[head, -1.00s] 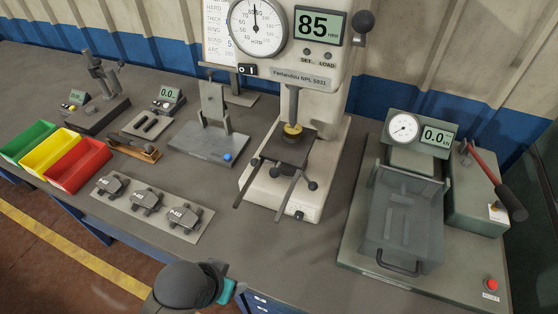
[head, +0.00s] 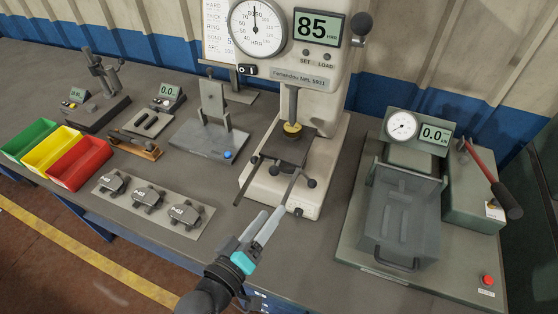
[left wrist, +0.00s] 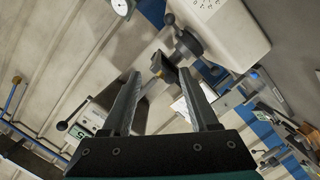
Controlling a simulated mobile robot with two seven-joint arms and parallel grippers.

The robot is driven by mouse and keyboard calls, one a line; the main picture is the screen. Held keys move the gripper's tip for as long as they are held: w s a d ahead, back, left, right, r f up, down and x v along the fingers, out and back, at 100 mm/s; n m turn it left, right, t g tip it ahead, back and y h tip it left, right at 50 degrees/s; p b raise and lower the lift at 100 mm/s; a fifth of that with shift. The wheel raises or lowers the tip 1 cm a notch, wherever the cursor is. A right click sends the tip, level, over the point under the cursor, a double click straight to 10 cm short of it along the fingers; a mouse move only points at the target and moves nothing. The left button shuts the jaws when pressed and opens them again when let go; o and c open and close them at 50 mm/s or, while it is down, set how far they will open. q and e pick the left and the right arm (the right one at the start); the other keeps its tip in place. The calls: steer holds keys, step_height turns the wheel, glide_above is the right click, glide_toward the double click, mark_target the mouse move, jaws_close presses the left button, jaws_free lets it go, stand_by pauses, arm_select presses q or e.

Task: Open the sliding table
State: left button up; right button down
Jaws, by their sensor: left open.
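The press station at the right of the head view has a grey see-through box (head: 400,220) at its front, with a dark bar handle (head: 396,259) low on the box. I take this box with the handle to be the sliding table, but cannot be sure. My left gripper (head: 275,211) is open and empty, left of the box and just in front of the hardness tester's base. Its two spread fingers (left wrist: 159,74) also show in the left wrist view, with nothing held between them. My right gripper is not in view.
The hardness tester (head: 310,165), with dark rods sticking out in front, stands close beyond my left gripper. A red lever (head: 480,165) and red button (head: 487,280) are on the press station. Plates with brake parts (head: 150,207) and coloured bins (head: 80,163) are at left.

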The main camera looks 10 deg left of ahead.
mark_target(279, 161)
arm_select(q)
steer(key=w+n, duration=0.1)
steer(key=w, duration=0.4)
steer(key=w+n+t+y, duration=0.1)
steer(key=w, duration=0.4)
steer(key=w+n+t+y, duration=0.1)
steer(key=w, duration=0.4)
steer(key=shift+a+r, duration=0.15)
steer(key=shift+r, duration=0.1)
steer(key=shift+c, duration=0.3)
jaws_close()
stand_by(1.0)
